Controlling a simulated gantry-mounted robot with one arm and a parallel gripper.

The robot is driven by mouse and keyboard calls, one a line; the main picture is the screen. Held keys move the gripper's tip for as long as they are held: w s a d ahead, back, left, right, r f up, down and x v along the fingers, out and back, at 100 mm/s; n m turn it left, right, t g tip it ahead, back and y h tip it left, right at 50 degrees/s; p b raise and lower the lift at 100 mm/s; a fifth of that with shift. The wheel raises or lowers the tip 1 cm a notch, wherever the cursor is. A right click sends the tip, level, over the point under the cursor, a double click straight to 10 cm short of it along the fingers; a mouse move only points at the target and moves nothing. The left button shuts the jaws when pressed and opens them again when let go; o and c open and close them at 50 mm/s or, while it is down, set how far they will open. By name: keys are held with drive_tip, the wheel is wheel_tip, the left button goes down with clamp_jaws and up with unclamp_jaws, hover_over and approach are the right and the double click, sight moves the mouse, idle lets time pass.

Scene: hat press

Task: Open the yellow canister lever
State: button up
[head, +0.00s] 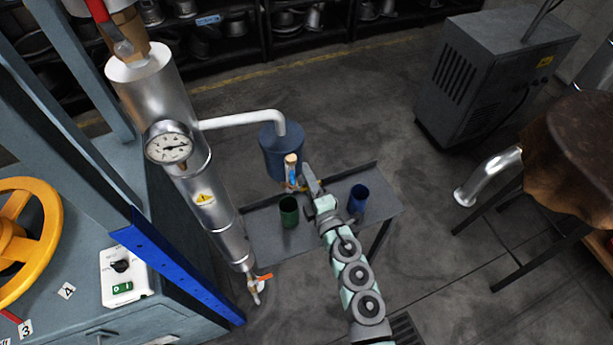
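A silver canister (160,92) with a pressure gauge (169,147) and a yellow warning label (204,197) stands tilted in the picture at the left. At its lower end is a small valve with an orange lever (265,277). A red lever (100,12) shows at its top. I see no lever that is clearly yellow on it. My gripper (299,185) is over the grey bench, up and right of the orange lever and apart from it. A small item with a tan top (291,160) is right beside the fingers. Whether they grip it is unclear.
The narrow grey bench (334,202) carries a green cup (289,212) and a blue cup (358,198). A blue bin (281,150) stands behind it, under a white pipe (245,120). A yellow handwheel (24,235) is at far left.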

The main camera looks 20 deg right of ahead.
clamp_jaws()
idle(1.4)
